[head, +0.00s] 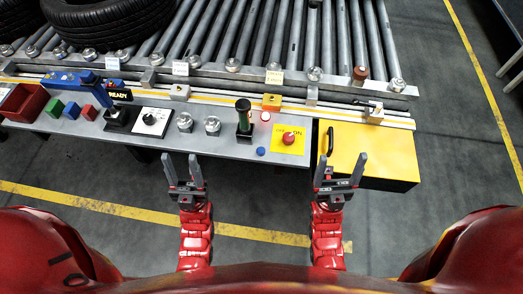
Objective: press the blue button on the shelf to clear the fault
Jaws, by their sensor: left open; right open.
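The blue button (261,151) is a small round blue spot near the front edge of the grey shelf (226,149), just left of a yellow panel with a red button (289,138). My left gripper (182,165) is open and empty, in front of the shelf edge and left of the blue button in the picture. My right gripper (342,162) is open and empty, right of the blue button and overlapping the yellow box in the picture. Neither gripper covers the blue button.
A dark green upright object (243,116) stands behind the blue button. Metal nuts (212,126), a switch box (151,121) and coloured cubes (72,110) sit further left. A yellow box (375,153) with a black handle is at right. The roller conveyor (270,40) with tyres (105,20) lies behind.

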